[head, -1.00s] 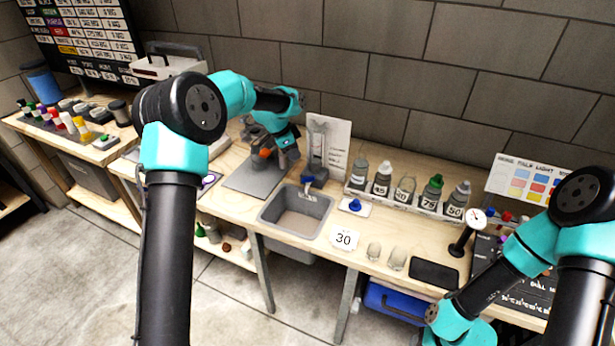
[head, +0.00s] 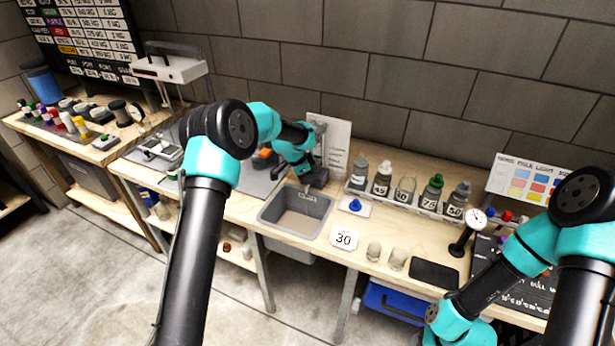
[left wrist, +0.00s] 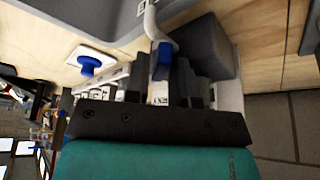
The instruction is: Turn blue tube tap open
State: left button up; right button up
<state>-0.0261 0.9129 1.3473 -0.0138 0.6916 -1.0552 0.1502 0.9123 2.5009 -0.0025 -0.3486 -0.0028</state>
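The blue tube tap (left wrist: 165,55) shows in the left wrist view as a small blue piece on a curved pale tube, beside a dark grey block. In the head view my left gripper (head: 304,180) is at the back rim of the grey sink (head: 267,217), in front of the tube's stand (head: 318,140), and hides the tap there. In the left wrist view dark finger-like parts lie close beyond the gripper body, near the blue piece. I cannot tell whether they touch it or how far apart they are. My right arm is at the lower right; its gripper is out of view.
A blue knob (head: 355,204) on a white pad stands right of the sink. Labelled bottles (head: 405,189) line a rack behind it. A card marked 30 (head: 344,239), small glasses (head: 397,259) and a gauge (head: 477,218) stand to the right. A white sheet (head: 338,145) leans on the wall.

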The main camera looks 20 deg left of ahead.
pick_arm(q)
jog(key=shift+c, duration=0.2)
grip_shut()
jog(key=shift+n, duration=0.3)
jog(key=shift+s+n+t+y, duration=0.1)
jog(key=shift+n+t+y, duration=0.25)
jog(key=shift+n, duration=0.9)
jog(key=shift+n+t+y, duration=0.25)
jog(key=shift+n+y, duration=0.2)
jog(key=shift+n, duration=0.8)
jog(key=shift+d+n+t+y, duration=0.15)
jog(key=shift+n+y, duration=0.25)
jog(key=shift+n, duration=0.65)
jog(key=shift+a+n+t+y, duration=0.1)
jog(key=shift+n+t+y, duration=0.25)
jog(key=shift+n, duration=1.1)
jog(key=shift+o, duration=0.2)
grip_release()
